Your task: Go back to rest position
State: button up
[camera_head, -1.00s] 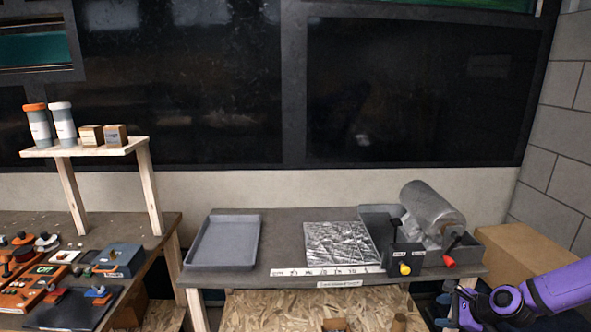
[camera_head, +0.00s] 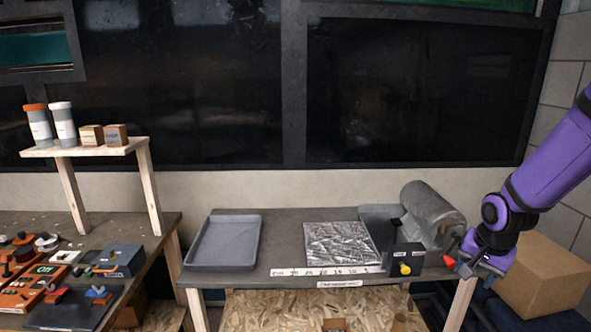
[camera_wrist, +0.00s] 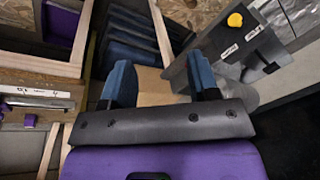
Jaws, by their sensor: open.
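My purple arm (camera_head: 545,175) comes in from the right edge in the head view. My gripper (camera_head: 478,268) is at the right front corner of the grey worktable, beside the roll unit, pointing down. In the wrist view my gripper (camera_wrist: 161,82) shows two blue-padded fingers standing apart, with nothing held between them. The cardboard box shows behind the gap.
The grey table holds a grey tray (camera_head: 225,243), a crumpled foil sheet (camera_head: 341,245), a foil roll (camera_head: 432,214) and a black box with a yellow knob (camera_head: 404,262). A cardboard box (camera_head: 545,275) stands right. A wooden shelf (camera_head: 85,148) stands left.

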jog(key=s+a+r+n+t, duration=0.1)
jog(key=s+a+r+n, duration=0.3)
jog(key=s+r, duration=0.6)
jog(key=s+a+r+n+t, duration=0.1)
jog(key=s+a+r+n, duration=0.4)
jog(key=s+r, duration=0.6)
notch_tip(320, 180, up, 3)
jog(key=shift+s+a+f+t, duration=0.2)
jog(key=shift+a+t, duration=0.05)
jog(key=shift+t, duration=0.05)
dwell(0.7)
